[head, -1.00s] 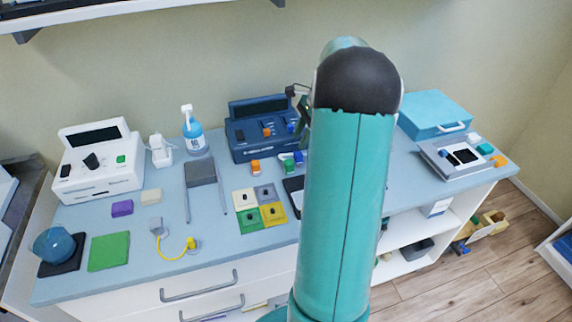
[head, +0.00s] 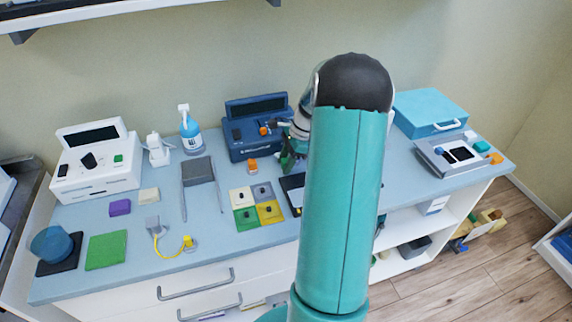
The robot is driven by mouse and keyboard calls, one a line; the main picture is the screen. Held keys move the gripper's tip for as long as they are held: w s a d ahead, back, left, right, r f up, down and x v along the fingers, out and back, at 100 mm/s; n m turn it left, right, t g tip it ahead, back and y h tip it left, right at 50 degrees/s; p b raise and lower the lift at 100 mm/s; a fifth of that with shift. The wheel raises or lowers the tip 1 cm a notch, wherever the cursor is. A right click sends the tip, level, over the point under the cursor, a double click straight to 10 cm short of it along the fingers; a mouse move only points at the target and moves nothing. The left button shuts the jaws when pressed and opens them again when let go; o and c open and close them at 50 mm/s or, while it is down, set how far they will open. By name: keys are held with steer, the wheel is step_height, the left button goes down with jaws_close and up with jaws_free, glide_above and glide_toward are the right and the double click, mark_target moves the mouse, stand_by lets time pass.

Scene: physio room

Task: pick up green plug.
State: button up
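No loose piece is clearly the green plug. A small green block (head: 118,158) sits on the front of the white device (head: 95,182) at the left, and a teal block (head: 482,147) lies on the grey device (head: 452,158) at the far right. My gripper (head: 288,161) is low over the table in front of the dark blue device (head: 258,127), just right of a standing orange plug (head: 252,166). My arm partly covers the gripper, and its finger gap is too small to make out. Small pieces around its fingertips are hidden.
A tile board (head: 255,219) with white, grey, green and yellow squares lies in front of the gripper, beside a black tray (head: 292,195). A teal case (head: 428,113) is right.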

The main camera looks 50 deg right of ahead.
mark_target(282, 161)
steer(key=c, duration=0.6)
steer(key=shift+r, duration=0.1)
steer(key=shift+w+r, duration=0.1)
steer(key=shift+r, duration=0.35)
step_height(282, 161, up, 2)
steer(key=shift+r, duration=0.1)
steer(key=s+a+r, duration=0.2)
steer(key=s+r, duration=0.1)
steer(key=s, duration=0.1)
steer(key=s+a+r, duration=0.2)
steer(key=s+r, duration=0.1)
steer(key=s, duration=0.1)
steer(key=s+a+r, duration=0.2)
steer(key=s+r, duration=0.1)
steer(key=s, duration=0.1)
steer(key=shift+s+a+r, duration=0.15)
steer(key=shift+s+r, duration=0.2)
steer(key=shift+r, duration=0.05)
steer(key=shift+s, duration=0.15)
